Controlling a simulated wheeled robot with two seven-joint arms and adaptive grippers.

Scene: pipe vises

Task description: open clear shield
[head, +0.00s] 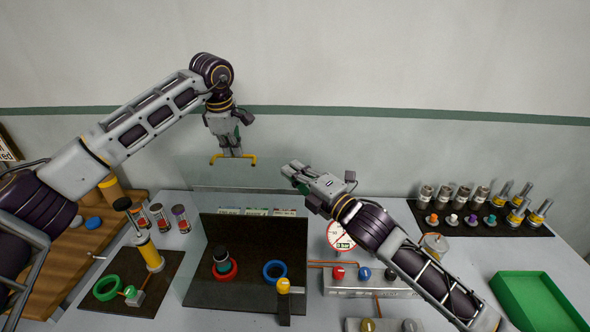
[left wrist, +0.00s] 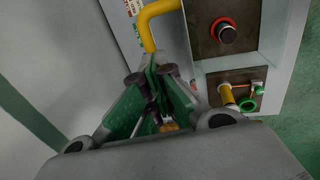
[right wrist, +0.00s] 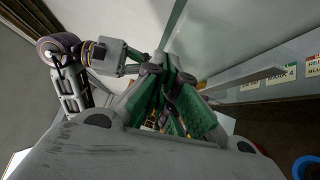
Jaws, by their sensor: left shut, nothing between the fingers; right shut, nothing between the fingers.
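The clear shield (head: 262,178) is a see-through pane, faint in the head view, rising behind the dark board. Its yellow handle (head: 248,160) is at the upper left. My left gripper (head: 232,151) is shut and empty, pointing down with its fingertips at the handle. In the left wrist view the handle (left wrist: 150,22) passes close beside the fingertips; contact is unclear. My right gripper (head: 288,170) is shut and empty, to the right of the handle.
The dark board (head: 250,297) holds a red ring (head: 234,270) and a blue ring (head: 275,264). A round gauge (head: 340,236) stands beneath my right forearm. A black tray of fittings (head: 450,225) and a green bin (head: 540,302) are at the right.

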